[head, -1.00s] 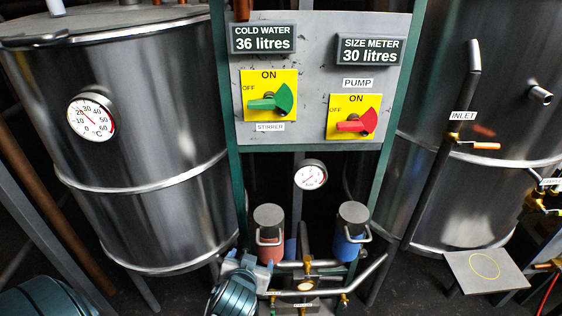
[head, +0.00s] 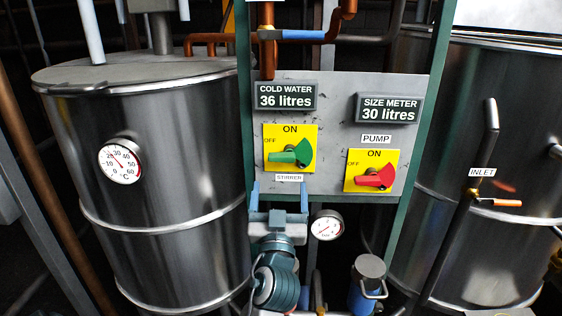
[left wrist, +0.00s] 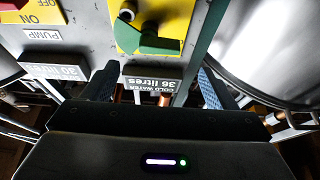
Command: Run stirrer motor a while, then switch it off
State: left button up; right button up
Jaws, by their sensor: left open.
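The stirrer switch is a green knob (head: 301,152) on a yellow plate marked ON at the top and OFF at the left; its narrow end points left, just below OFF. The knob also shows, upside down, in the left wrist view (left wrist: 150,43). The white STIRRER label (head: 289,178) sits under the plate. My left gripper (head: 279,190) is open and empty just below that label, with its fingers pointing up. In the left wrist view its two fingers (left wrist: 155,86) are wide apart, with the knob beyond them. My right gripper is not in view.
A red pump knob (head: 374,178) is to the right on the same grey panel. Two readouts (head: 286,96) sit above the switches. Steel tanks (head: 165,200) flank the panel. A round gauge (head: 327,226) and a blue canister (head: 366,285) are below it.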

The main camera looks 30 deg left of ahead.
aim_at(282, 161)
pick_arm(q)
jog(key=p+x, duration=0.2)
jog(key=x, duration=0.4)
jog(key=shift+w+a+r+p, duration=0.1)
jog(key=shift+w+r+p, duration=0.1)
jog(key=shift+p, duration=0.2)
jog(key=shift+w+a+r, duration=0.1)
jog(key=shift+w+a, duration=0.3)
jog(key=shift+w, duration=0.15)
jog(key=shift+c, duration=0.2)
jog(key=c, duration=1)
